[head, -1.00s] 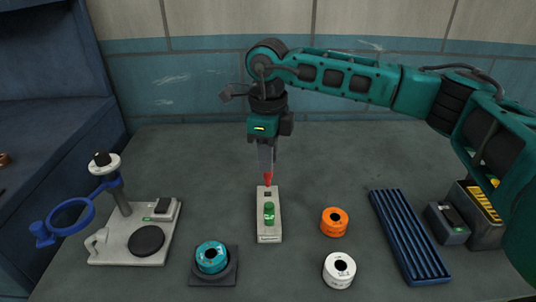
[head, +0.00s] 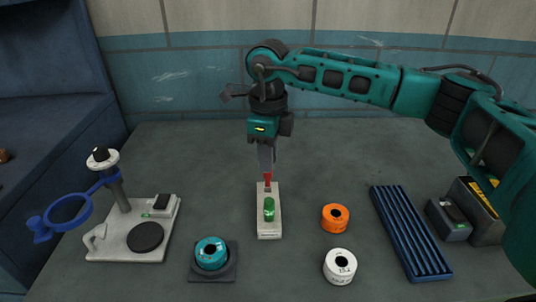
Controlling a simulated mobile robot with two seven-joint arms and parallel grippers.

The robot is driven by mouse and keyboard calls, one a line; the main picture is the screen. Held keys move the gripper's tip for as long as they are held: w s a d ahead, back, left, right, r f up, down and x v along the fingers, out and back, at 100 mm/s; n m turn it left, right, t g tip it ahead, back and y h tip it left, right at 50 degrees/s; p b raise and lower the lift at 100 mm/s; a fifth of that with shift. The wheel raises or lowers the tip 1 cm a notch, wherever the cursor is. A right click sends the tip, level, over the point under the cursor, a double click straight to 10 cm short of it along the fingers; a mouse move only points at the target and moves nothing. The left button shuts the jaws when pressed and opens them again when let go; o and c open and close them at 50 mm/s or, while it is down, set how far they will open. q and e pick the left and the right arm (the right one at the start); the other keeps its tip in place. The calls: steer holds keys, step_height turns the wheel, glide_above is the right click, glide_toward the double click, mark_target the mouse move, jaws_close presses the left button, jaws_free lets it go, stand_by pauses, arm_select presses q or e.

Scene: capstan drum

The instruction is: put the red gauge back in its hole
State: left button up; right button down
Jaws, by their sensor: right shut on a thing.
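The red gauge (head: 268,180) is upright between the fingers of my right gripper (head: 267,168), which is shut on it. The gauge's lower end meets the far end of the pale gauge block (head: 269,228), where the hole is. The gauge and fingers hide most of that hole, so I cannot tell how deep the gauge sits. A green gauge (head: 269,209) stands in the same block, nearer to me. My left gripper is not in view.
A stand with a blue ring (head: 68,211) is at the left. A teal spool (head: 211,253) sits on a dark base. The table behind the block is clear.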

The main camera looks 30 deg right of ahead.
mark_target(268, 176)
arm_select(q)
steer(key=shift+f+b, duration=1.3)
arm_select(e)
steer(key=shift+f, duration=1.8)
stand_by(0.4)
stand_by(0.3)
steer(key=c, duration=0.9)
jaws_free()
step_height(268, 176, up, 2)
steer(key=shift+r, duration=0.25)
step_height(268, 176, up, 10)
steer(key=shift+f+p, duration=0.15)
steer(key=shift+p, duration=0.25)
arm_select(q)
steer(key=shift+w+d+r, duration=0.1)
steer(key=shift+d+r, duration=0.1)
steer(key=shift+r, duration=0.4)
arm_select(e)
steer(key=shift+r, duration=0.4)
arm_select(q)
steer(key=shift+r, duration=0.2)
